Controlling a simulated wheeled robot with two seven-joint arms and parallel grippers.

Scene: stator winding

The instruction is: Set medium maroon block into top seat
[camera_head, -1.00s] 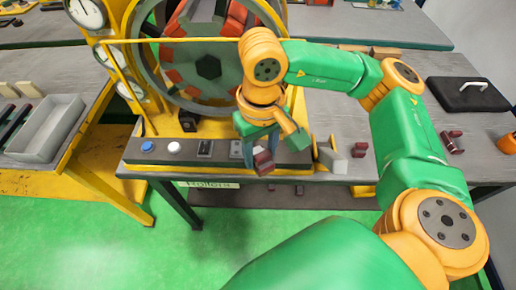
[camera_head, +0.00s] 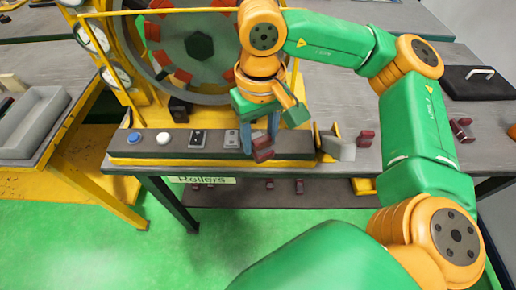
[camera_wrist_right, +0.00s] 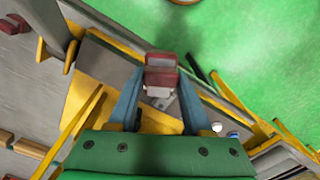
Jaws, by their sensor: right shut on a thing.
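A maroon block (camera_head: 262,152) is between the fingers of my right gripper (camera_head: 261,143), above the front control panel. In the right wrist view the block (camera_wrist_right: 161,76) sits at the tips of the blue fingers, which are shut on it. The stator ring (camera_head: 138,58) stands upright behind the panel, with a dark hexagonal hub (camera_head: 199,46) and several red blocks (camera_head: 182,76) around its inside. The gripper is in front of and below the hub. The ring's top is cut off by the picture's upper edge, so its top seat is hidden. My left gripper is not in view.
The control panel (camera_head: 120,150) has a blue button, a white button and switches. Other maroon blocks (camera_head: 365,138) lie on the table to the right. A grey tray (camera_head: 36,125) stands at left and a black case (camera_head: 480,84) at right. Yellow frame bars cross before the ring.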

